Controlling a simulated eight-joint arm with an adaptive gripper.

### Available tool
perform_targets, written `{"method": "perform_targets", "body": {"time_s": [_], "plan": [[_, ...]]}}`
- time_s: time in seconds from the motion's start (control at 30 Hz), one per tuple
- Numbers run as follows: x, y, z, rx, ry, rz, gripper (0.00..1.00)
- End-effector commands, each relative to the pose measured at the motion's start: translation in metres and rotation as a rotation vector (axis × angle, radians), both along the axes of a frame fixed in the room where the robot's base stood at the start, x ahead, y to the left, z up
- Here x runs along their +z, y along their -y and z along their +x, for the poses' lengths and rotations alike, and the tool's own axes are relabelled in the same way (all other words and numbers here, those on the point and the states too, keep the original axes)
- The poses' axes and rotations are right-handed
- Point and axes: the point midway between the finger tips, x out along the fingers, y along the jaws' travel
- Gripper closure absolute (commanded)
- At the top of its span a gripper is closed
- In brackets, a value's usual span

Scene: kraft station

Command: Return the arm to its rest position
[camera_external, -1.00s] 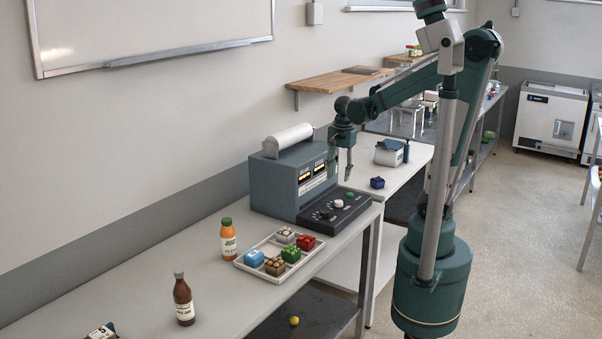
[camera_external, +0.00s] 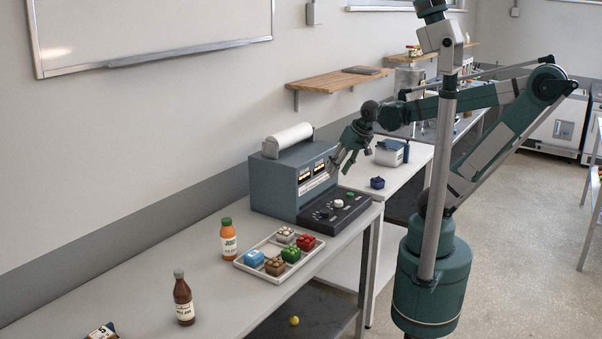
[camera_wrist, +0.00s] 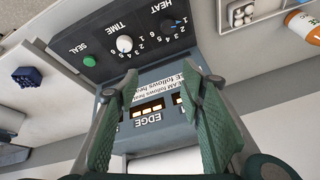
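My gripper (camera_external: 340,169) hangs tilted beside the right end of the grey-blue sealing machine (camera_external: 283,188) in the external view. In the wrist view my gripper (camera_wrist: 160,74) has its two green-padded fingers apart with nothing between them, so it is open. Behind the fingers the machine's lettered front (camera_wrist: 151,115) shows upside down, with its HEAT and TIME knobs and green SEAL button. My arm is bent at the elbow, which is out to the right of its column.
A white tray (camera_external: 240,264) with several coloured blocks stands in front of the machine. An orange bottle (camera_external: 228,240) and a brown bottle (camera_external: 183,302) stand left on the bench. A blue block (camera_external: 377,183) and a white container (camera_external: 390,154) are on the farther table. A wooden shelf (camera_external: 325,81) juts from the wall.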

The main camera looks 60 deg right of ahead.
Motion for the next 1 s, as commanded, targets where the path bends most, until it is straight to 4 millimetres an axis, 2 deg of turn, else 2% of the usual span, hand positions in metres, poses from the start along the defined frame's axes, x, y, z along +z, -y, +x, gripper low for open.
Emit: {"method": "perform_targets", "body": {"time_s": [0.2,0.4,1.0], "plan": [[0.007,-0.014,-0.010,0.210,0.083,-0.103,0.61],[0.011,-0.021,-0.015,0.329,0.131,-0.171,0.61],[0.012,-0.023,-0.016,0.362,0.145,-0.192,0.61]]}}
